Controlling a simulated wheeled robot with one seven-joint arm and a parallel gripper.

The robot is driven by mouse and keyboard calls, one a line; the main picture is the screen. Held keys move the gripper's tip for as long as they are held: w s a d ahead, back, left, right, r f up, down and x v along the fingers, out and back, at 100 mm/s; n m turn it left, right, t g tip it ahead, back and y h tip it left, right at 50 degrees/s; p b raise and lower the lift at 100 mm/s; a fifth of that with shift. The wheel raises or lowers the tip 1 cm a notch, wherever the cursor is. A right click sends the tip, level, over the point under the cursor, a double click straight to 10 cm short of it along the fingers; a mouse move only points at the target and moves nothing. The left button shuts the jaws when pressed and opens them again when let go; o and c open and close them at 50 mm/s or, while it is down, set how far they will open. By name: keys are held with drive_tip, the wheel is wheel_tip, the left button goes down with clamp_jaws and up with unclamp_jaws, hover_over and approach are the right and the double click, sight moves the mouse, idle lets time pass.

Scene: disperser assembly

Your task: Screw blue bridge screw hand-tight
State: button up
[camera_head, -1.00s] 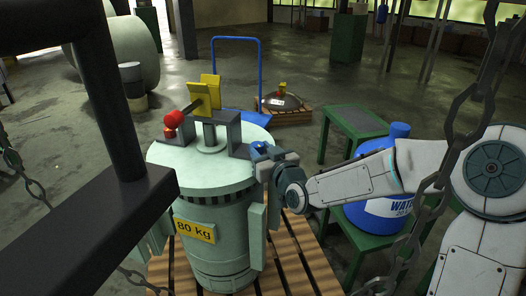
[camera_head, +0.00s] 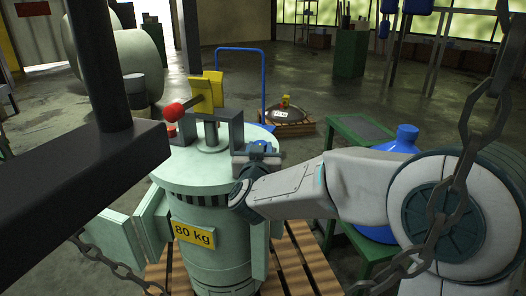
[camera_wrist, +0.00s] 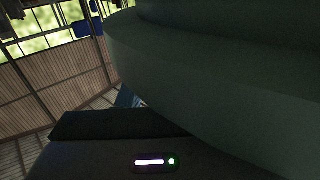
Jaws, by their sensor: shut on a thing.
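The disperser is a pale green vessel (camera_head: 205,225) with a round lid (camera_head: 170,175) and an "80 kg" label. A grey bridge (camera_head: 229,124) with yellow plates (camera_head: 212,90) stands on the lid. My gripper (camera_head: 258,148) is at the lid's right edge, beside the bridge's right foot. A small bit of blue, the blue bridge screw (camera_head: 262,143), shows at its jaws. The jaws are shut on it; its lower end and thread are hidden. In the wrist view a dark green rounded surface (camera_wrist: 220,80) fills the right side; no fingertips or screw are clear.
A red ball knob (camera_head: 173,110) and another red part stand at the bridge's left. A blue water jug (camera_head: 405,138) and green table (camera_head: 357,128) are at right, behind my arm. Chains (camera_head: 463,175) and a black frame (camera_head: 105,170) are close in front. A blue cart (camera_head: 240,50) stands behind.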

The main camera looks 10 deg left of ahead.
drive_tip(key=shift+w+r+m+h, duration=0.1)
drive_tip(key=shift+m+h, duration=0.5)
drive_tip(key=shift+h, duration=0.4)
drive_tip(key=o, duration=1)
drive_tip(key=shift+a, duration=0.1)
wheel_tip(320, 180, up, 4)
drive_tip(key=p, duration=0.3)
drive_tip(key=shift+r, duration=0.2)
drive_tip(key=d+r+p, duration=0.1)
drive_tip(key=d+r, duration=0.1)
drive_tip(key=d, duration=0.2)
drive_tip(key=d+r+p, duration=0.1)
drive_tip(key=d+r, duration=0.1)
drive_tip(key=d, duration=0.1)
drive_tip(key=d+r+p, duration=0.2)
drive_tip(key=d, duration=0.2)
drive_tip(key=shift+s+d+r, duration=0.2)
drive_tip(key=shift+s+d, duration=0.15)
drive_tip(key=shift+s, duration=0.05)
